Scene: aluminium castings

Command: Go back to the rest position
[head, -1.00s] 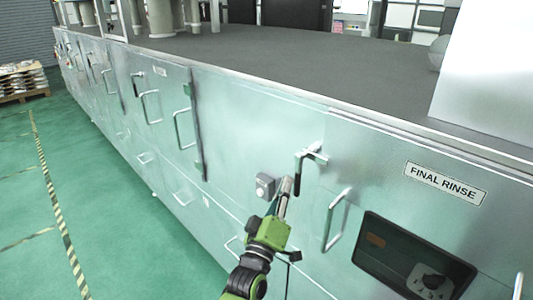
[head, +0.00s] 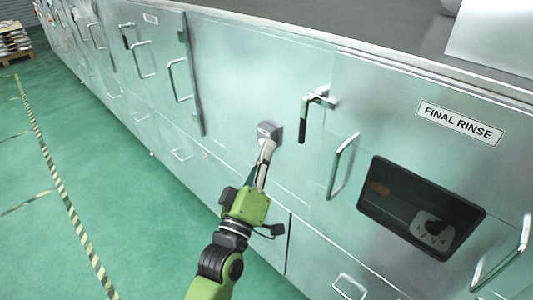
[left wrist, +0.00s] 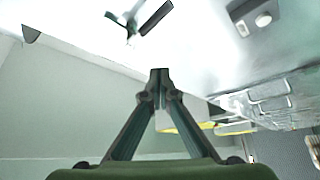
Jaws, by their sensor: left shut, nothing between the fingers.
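My left gripper (head: 266,150) is shut and empty, in front of the steel machine's front. The dark grip also shows at the top of the left wrist view (left wrist: 156,17). My right gripper is in neither view.
The FINAL RINSE panel (head: 460,122) has a bar handle (head: 342,165) and a dark window (head: 420,205). More handles jut from panels on the left. The green floor (head: 130,225) at left is open, with a striped line (head: 65,195). A loaded pallet (head: 15,45) stands far left.

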